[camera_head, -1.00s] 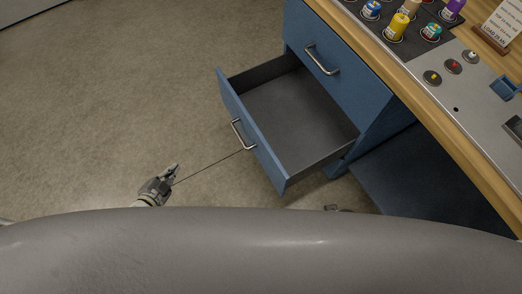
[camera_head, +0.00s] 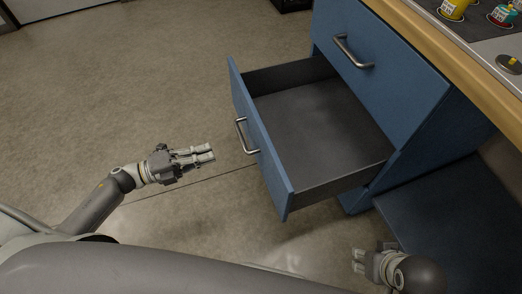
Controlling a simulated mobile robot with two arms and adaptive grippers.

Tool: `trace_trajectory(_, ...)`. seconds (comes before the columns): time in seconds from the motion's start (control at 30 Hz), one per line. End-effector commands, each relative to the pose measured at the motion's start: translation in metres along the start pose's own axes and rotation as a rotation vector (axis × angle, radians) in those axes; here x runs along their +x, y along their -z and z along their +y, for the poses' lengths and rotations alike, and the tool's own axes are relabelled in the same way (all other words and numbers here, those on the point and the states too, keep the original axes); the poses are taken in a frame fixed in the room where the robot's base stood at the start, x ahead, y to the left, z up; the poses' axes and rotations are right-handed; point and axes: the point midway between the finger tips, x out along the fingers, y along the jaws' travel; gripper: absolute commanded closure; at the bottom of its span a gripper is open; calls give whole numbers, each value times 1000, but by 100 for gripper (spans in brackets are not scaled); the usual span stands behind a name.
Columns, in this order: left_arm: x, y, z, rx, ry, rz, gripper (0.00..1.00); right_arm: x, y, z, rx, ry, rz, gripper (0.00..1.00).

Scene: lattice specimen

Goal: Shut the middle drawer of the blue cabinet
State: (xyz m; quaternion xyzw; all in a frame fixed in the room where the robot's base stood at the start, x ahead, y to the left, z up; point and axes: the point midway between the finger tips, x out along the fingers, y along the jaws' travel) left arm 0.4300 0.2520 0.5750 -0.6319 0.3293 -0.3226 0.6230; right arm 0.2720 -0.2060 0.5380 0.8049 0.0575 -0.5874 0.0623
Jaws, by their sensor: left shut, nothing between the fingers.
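The blue cabinet (camera_head: 385,62) stands at the right under a wooden worktop. Its middle drawer (camera_head: 262,150) is pulled far out and looks empty inside. The drawer's metal handle (camera_head: 243,136) is on its blue front. The drawer above it is shut, with its own handle (camera_head: 353,52). My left gripper (camera_head: 213,154) is shut and empty, left of the drawer front and apart from it, with its fingers pointing right toward the front. My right gripper (camera_head: 355,261) is at the lower right, below the drawer in the picture; its finger state is hard to tell.
The worktop edge (camera_head: 440,48) runs along the upper right, with yellow and red containers on it. A dark blue panel (camera_head: 440,215) lies low at the right, near my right arm. The floor (camera_head: 120,90) left of the drawer is clear.

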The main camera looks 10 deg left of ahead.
Motion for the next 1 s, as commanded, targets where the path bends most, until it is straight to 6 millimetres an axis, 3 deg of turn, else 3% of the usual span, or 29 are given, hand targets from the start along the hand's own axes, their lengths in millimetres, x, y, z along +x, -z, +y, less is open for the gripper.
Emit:
trace_trajectory(0.23,15,3,-1,20,4,22,100,-2,-1,0,0,-1,2,60)
trace_trajectory(0.7,110,4,-1,16,6,19,100,4,-3,0,0,-1,2,60)
trace_trajectory(1.0,139,5,0,16,3,19,100,6,-4,0,0,-1,1,60)
